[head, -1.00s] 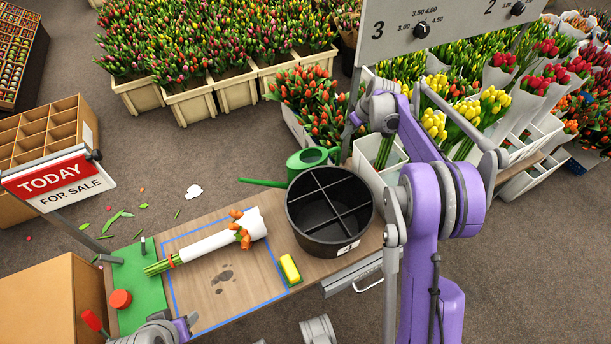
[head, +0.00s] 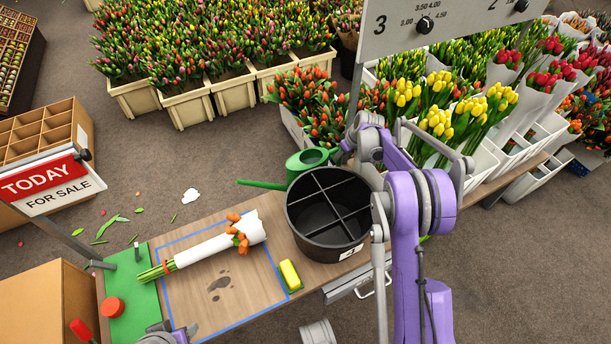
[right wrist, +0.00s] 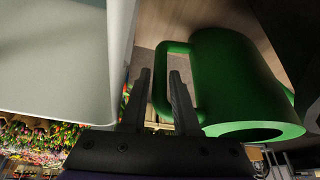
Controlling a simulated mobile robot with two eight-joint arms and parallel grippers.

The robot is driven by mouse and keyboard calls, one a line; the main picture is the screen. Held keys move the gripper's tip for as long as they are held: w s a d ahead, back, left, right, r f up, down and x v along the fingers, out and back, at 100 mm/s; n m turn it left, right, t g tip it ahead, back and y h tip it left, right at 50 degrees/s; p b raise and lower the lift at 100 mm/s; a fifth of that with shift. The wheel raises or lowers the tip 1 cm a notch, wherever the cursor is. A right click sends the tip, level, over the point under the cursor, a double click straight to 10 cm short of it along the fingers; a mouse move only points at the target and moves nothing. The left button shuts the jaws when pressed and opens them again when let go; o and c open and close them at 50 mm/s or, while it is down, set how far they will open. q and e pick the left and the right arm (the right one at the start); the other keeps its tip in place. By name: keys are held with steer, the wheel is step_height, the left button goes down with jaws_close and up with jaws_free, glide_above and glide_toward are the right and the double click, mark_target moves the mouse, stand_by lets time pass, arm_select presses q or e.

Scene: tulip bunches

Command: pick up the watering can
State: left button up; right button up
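The green watering can (head: 301,164) stands behind the black divided bucket (head: 330,212), with its spout pointing left; the bucket hides its lower part. In the right wrist view the can (right wrist: 232,85) is at the right, with its loop handle (right wrist: 160,85) toward the fingers. My right gripper (right wrist: 162,92) is open, with its fingers on either side of the handle; whether they touch it I cannot tell. In the head view its arm reaches down at the can's right side, and its fingertips are hidden. Only a piece of my left arm shows at the bottom edge.
A wrapped tulip bunch (head: 215,243) and a yellow sponge (head: 290,274) lie on the wooden bench (head: 245,290). A pale surface (right wrist: 60,55) is close on the gripper's left. White crates of tulips and a price sign (head: 440,25) stand right of the can.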

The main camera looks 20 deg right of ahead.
steer(key=shift+w+a+f, duration=0.1)
steer(key=shift+w+f, duration=0.1)
steer(key=shift+f, duration=0.3)
jaws_close()
steer(key=shift+r, duration=0.1)
stand_by(0.9)
